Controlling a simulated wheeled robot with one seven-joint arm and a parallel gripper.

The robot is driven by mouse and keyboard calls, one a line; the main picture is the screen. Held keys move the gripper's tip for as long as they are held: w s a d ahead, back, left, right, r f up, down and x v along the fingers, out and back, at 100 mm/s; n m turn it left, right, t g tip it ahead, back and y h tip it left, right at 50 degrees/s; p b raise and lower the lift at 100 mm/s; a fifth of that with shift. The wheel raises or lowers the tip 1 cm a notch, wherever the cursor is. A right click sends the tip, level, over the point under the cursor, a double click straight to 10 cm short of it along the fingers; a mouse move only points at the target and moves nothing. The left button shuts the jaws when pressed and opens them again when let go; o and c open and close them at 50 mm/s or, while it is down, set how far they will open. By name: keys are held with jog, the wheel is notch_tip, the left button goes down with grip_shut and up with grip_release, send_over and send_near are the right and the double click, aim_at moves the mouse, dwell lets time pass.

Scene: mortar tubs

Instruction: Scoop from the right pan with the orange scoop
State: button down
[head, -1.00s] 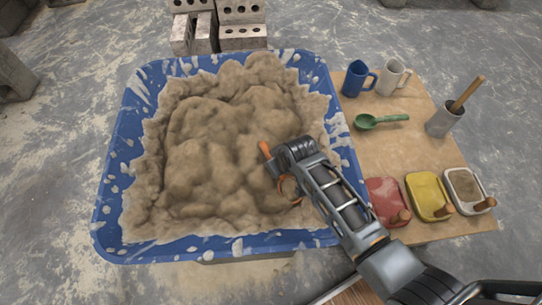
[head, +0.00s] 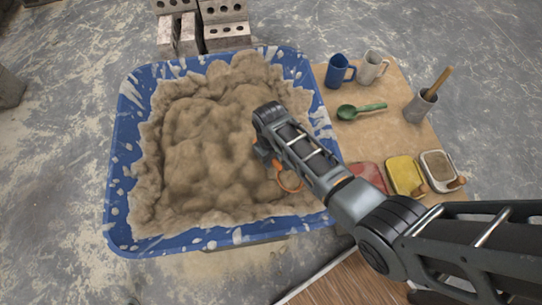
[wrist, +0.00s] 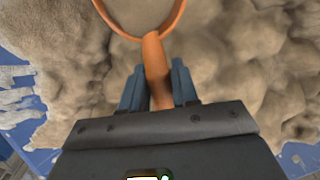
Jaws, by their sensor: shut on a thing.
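The orange scoop (head: 291,183) is over the brown mortar (head: 205,140) in the large blue tub (head: 125,165), near the tub's right side. My gripper (wrist: 158,88) is shut on its handle (wrist: 154,60), which shows between the blue fingertips in the wrist view. The scoop's round rim (wrist: 128,34) is at the top of that view, with mortar colour inside it. I cannot tell whether that is a load in the bowl or the mortar behind. In the head view my arm hides most of the gripper, and whether the scoop touches the mortar is unclear.
A board (head: 375,135) on the right holds a blue mug (head: 338,72), a white mug (head: 373,66), a green scoop (head: 362,111) and a grey pot (head: 420,106). Red (head: 366,176), yellow (head: 405,175) and white (head: 438,168) trays stand at its front. Concrete blocks (head: 205,25) are behind the tub.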

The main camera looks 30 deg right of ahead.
jog(key=shift+g, duration=0.3)
jog(key=shift+w+r+p, duration=0.15)
jog(key=shift+r+p, duration=1.15)
jog(key=shift+r, duration=0.3)
jog(key=shift+w+r+p, duration=0.2)
jog(key=shift+r+p, duration=1.1)
jog(key=shift+r, duration=0.3)
jog(key=shift+w+r+p, duration=0.15)
jog(key=shift+r+p, duration=1.15)
jog(key=shift+r, duration=0.3)
